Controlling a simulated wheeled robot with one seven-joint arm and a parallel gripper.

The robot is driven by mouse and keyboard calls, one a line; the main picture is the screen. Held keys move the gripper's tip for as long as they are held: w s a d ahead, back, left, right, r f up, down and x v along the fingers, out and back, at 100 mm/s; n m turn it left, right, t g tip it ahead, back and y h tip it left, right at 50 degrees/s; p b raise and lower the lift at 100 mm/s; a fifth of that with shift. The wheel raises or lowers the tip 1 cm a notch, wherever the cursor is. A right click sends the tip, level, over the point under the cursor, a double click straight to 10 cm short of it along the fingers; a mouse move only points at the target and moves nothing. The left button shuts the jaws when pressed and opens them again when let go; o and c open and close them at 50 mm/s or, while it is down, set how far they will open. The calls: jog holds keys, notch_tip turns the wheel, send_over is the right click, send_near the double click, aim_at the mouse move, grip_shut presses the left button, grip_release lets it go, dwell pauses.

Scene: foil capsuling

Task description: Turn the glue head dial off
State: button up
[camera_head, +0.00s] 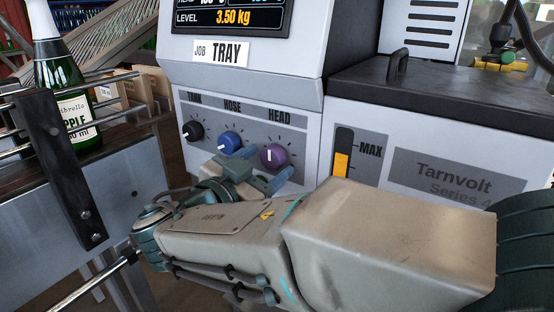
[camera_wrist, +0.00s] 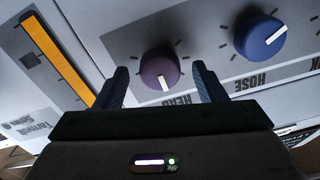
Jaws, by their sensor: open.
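The purple HEAD dial (camera_head: 272,156) is the rightmost of three dials on the grey machine's front panel. Its white mark points up toward the HEAD label. In the wrist view the dial (camera_wrist: 160,68) appears upside down, its mark pointing down. My gripper (camera_head: 264,166) is open in front of the panel. In the wrist view my gripper's fingers (camera_wrist: 161,75) stand left and right of the dial, with gaps on both sides. How far the fingertips are from the panel is hard to tell.
The blue HOSE dial (camera_head: 229,143) sits close left of the HEAD dial, and the black TANK dial (camera_head: 193,131) is further left. A yellow level gauge (camera_head: 342,160) is to the right. A green bottle (camera_head: 66,95) stands on a railed conveyor (camera_head: 70,190) at left.

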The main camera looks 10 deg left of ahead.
jog(key=shift+w+d, duration=0.25)
jog(key=shift+w, duration=0.35)
jog(key=c, duration=1)
jog(key=shift+f+n+b, duration=0.1)
jog(key=shift+n+b, duration=0.2)
